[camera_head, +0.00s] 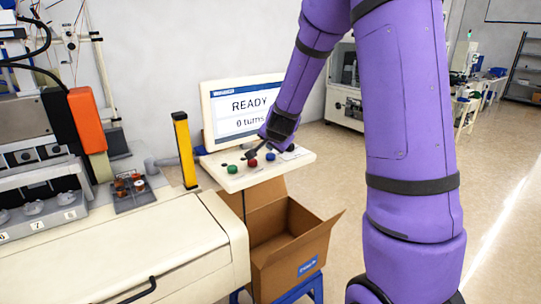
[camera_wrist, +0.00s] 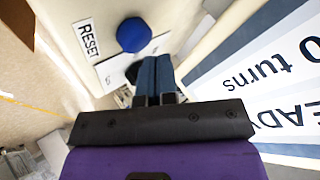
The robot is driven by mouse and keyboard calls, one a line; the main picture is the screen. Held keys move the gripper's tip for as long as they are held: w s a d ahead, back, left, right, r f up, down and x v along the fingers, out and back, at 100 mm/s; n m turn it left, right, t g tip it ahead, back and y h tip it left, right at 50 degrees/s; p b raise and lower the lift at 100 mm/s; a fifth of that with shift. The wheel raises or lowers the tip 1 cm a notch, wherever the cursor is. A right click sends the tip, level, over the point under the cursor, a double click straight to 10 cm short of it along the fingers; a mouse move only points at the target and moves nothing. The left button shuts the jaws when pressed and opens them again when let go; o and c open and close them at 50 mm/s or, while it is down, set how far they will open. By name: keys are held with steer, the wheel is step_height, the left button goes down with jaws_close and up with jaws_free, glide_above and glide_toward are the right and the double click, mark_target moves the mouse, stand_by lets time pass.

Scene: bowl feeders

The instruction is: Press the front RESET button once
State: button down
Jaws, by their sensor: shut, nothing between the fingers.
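The blue button (camera_wrist: 134,35) sits on the cream control panel, with a RESET label (camera_wrist: 88,38) beside it in the wrist view. In the head view the blue button (camera_head: 270,156) is on the panel (camera_head: 290,165), right of a red button (camera_head: 252,162) and a green button (camera_head: 233,169). My gripper (camera_wrist: 156,62) is shut and empty, its fingertips over the panel a short way from the blue button. In the head view my gripper (camera_head: 250,154) is just above the red button. Whether the fingertips touch the panel I cannot tell.
A monitor (camera_head: 225,90) behind the panel reads "READY" and "0 turns". A dark round part (camera_wrist: 133,72) is beside my fingers. An open cardboard box (camera_head: 290,245) stands below the panel. A yellow post (camera_head: 184,150) and a feeder machine (camera_head: 120,250) are at left.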

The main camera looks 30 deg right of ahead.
mark_target(272, 155)
steer(key=shift+r, duration=0.25)
steer(key=shift+r, duration=2.5)
